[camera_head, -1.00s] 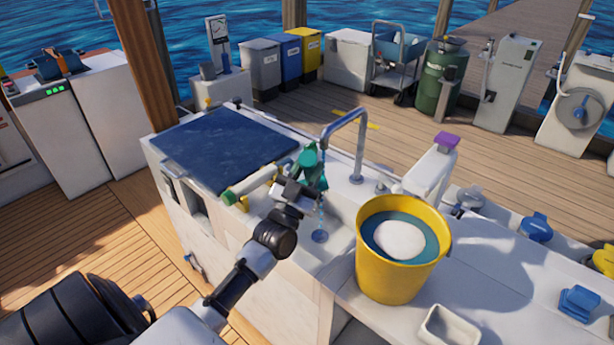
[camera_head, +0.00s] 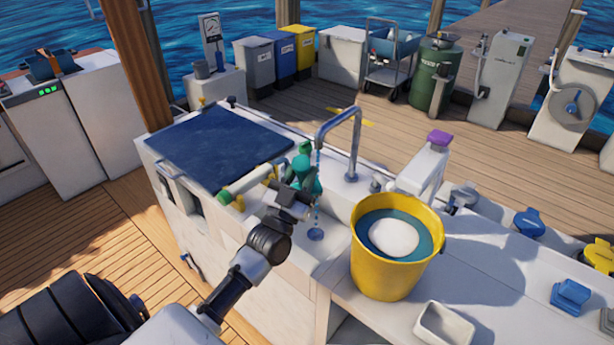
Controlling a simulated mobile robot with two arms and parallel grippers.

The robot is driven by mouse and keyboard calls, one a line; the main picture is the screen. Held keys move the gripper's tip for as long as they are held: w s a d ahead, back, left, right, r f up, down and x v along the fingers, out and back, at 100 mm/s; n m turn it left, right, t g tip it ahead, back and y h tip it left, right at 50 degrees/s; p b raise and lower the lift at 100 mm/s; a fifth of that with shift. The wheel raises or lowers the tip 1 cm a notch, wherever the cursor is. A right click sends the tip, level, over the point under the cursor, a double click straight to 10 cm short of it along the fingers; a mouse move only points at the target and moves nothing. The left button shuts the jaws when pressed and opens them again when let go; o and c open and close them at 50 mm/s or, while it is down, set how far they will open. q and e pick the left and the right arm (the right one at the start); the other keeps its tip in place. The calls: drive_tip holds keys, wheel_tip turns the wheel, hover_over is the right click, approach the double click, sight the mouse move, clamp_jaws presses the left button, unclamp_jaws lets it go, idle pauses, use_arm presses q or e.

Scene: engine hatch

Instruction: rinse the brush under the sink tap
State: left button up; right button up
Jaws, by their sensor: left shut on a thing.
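The sink tap (camera_head: 352,140) is a grey metal arch at the sink's far side. A thin blue stream falls from its spout toward the drain (camera_head: 315,234) in the white sink basin (camera_head: 335,222). My left gripper (camera_head: 291,192) is over the sink's left part, shut on a green thing (camera_head: 304,172) that I take to be the brush. The green part is upright beside the stream, close to it or touching; I cannot tell which. The gripper hides its lower part. My right gripper is not in view.
A yellow bucket (camera_head: 385,272) with dark liquid and a white round thing (camera_head: 393,238) stands right of the sink. A dark blue panel (camera_head: 222,148) covers the counter's left. A small white tray (camera_head: 444,325) and blue items (camera_head: 570,295) lie to the right.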

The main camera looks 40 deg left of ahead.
sight(306, 170)
use_arm(q)
drive_tip(key=shift+s+d+r+p, duration=0.1)
drive_tip(key=shift+s+d+p, duration=0.3)
drive_tip(key=shift+s, duration=0.5)
drive_tip(key=shift+s+d+f+p, duration=0.1)
drive_tip(key=shift+s+d+p, duration=0.35)
drive_tip(key=shift+s, duration=0.4)
drive_tip(key=shift+s+d+r+p, duration=0.1)
drive_tip(key=shift+s+d+p, duration=0.15)
drive_tip(key=shift+s+d, duration=0.45)
drive_tip(key=shift+s+a, duration=0.15)
drive_tip(key=shift+s, duration=0.1)
drive_tip(key=shift+s+r+p, duration=0.15)
drive_tip(key=shift+r+p, duration=0.15)
drive_tip(key=shift+p, duration=0.15)
drive_tip(key=s+r+p, duration=0.1)
drive_tip(key=s+d+r+p, duration=0.1)
drive_tip(key=p, duration=0.1)
drive_tip(key=s+d+r+p, duration=0.1)
drive_tip(key=s, duration=0.1)
drive_tip(key=shift+d+r, duration=0.1)
drive_tip(key=shift+r, duration=0.1)
